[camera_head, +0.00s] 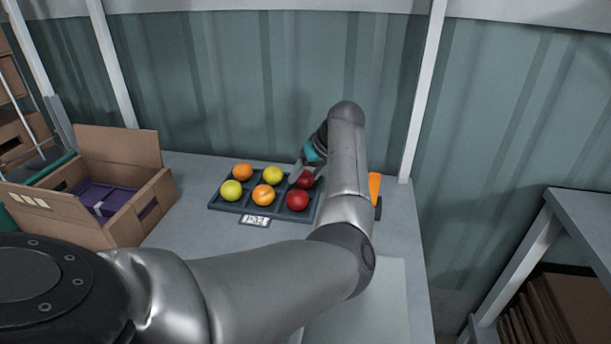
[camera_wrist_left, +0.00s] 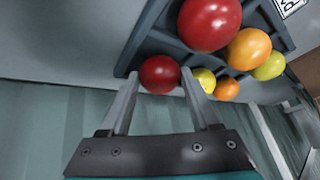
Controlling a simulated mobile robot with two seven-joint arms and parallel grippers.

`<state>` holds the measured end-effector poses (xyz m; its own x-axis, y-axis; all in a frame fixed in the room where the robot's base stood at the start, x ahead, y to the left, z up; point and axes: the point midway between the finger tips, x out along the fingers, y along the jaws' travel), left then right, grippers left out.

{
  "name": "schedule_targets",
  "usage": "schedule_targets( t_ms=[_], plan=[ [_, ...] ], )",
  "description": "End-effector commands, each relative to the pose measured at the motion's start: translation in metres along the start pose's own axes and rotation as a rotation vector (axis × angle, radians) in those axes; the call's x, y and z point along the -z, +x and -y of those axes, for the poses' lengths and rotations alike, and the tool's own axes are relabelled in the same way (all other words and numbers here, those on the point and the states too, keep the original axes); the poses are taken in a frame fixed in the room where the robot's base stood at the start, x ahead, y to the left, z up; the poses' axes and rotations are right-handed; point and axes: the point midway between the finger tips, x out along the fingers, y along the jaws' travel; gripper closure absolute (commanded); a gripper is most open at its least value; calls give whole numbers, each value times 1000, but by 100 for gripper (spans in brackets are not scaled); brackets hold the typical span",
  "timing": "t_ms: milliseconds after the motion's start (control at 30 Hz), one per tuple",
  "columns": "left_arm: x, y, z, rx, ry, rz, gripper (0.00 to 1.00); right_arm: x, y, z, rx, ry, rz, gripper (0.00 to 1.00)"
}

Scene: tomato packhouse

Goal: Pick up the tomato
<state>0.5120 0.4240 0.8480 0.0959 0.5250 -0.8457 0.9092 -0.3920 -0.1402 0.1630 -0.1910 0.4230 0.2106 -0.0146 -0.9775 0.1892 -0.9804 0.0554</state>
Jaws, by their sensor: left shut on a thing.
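A red tomato (camera_head: 305,181) is at the back right compartment of a dark divided tray (camera_head: 240,208). My left gripper (camera_head: 300,172) reaches down to it from behind, partly hidden by my own arm. In the left wrist view the gripper (camera_wrist_left: 160,80) is shut on this tomato (camera_wrist_left: 159,74), one finger on each side. Whether the tomato is clear of the tray floor is hard to tell. A second red tomato (camera_head: 297,200) sits in the front right compartment, and it also shows large in the left wrist view (camera_wrist_left: 209,22). My right gripper is not in view.
Orange and yellow-green tomatoes (camera_head: 263,195) fill the tray's other compartments. A label card (camera_head: 255,220) is at the tray's front. An open cardboard box (camera_head: 120,215) with a purple thing inside stands left. An orange object (camera_head: 374,185) is right of my arm. The wall is close behind.

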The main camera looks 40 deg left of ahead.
Motion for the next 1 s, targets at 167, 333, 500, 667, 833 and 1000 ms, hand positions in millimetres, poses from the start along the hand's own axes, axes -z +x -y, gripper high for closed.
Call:
schedule_targets(
  t_ms=[167,333,500,667,833,1000],
  plan=[
    [7,-10,2,-1,-1,-2,64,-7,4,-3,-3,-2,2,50],
    [18,-28,4,-1,-2,-3,64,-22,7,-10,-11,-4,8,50],
    [31,-50,8,-1,-2,-3,64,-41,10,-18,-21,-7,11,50],
    [41,-67,11,-1,-2,-2,64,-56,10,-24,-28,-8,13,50],
    [48,-78,13,0,-1,-3,64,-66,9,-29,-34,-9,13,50],
    [51,-83,14,1,0,-2,64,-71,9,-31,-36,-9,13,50]
  ],
)
